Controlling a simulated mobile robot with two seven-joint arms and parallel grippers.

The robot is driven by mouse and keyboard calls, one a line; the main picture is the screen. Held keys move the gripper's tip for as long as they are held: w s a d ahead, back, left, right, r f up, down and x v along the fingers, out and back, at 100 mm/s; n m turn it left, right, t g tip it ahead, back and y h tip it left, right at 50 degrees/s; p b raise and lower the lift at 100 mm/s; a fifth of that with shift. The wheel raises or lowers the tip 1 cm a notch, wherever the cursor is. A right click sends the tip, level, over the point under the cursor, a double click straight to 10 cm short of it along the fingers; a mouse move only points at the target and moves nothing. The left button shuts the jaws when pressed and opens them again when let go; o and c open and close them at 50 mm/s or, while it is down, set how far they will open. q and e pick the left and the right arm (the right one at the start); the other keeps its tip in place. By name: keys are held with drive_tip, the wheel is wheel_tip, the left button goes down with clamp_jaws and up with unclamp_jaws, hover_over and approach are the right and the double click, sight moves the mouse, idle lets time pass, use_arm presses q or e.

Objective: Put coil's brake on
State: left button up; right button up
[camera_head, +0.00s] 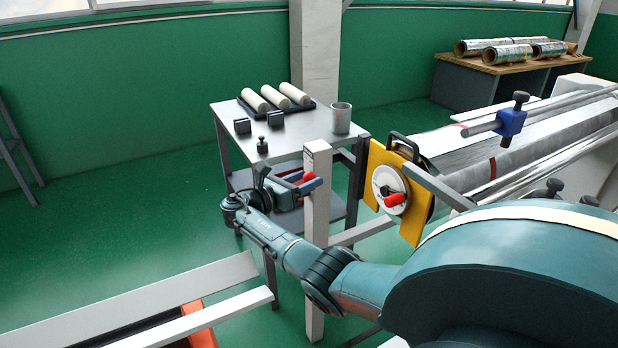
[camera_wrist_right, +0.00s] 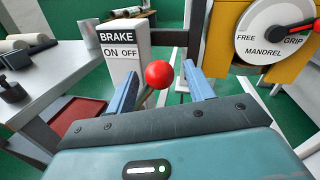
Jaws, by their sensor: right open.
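The brake post (camera_wrist_right: 121,66) is white with a label reading BRAKE, ON and OFF; it also shows in the head view (camera_head: 317,220). The brake lever's red knob (camera_wrist_right: 159,74) is on the OFF side, right of the label; it also shows in the head view (camera_head: 309,178). My right gripper (camera_wrist_right: 160,68) is open, one blue finger on each side of the knob, with gaps visible. In the head view the right gripper (camera_head: 302,185) is at the post. The lever's lower stem is hidden behind the gripper body. My left gripper is out of view.
A yellow plate (camera_head: 375,160) holds a white mandrel dial (camera_wrist_right: 275,30) with a red-tipped handle toward GRIP. A grey table (camera_head: 228,113) behind the gripper carries rollers, black blocks and a metal cup (camera_head: 341,118). Foil rolls (camera_head: 485,47) lie on a far bench. Open green floor lies left.

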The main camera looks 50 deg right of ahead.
drive_tip(key=shift+s+d, duration=0.1)
drive_tip(key=shift+d, duration=0.75)
drive_tip(key=shift+c, duration=0.3)
clamp_jaws()
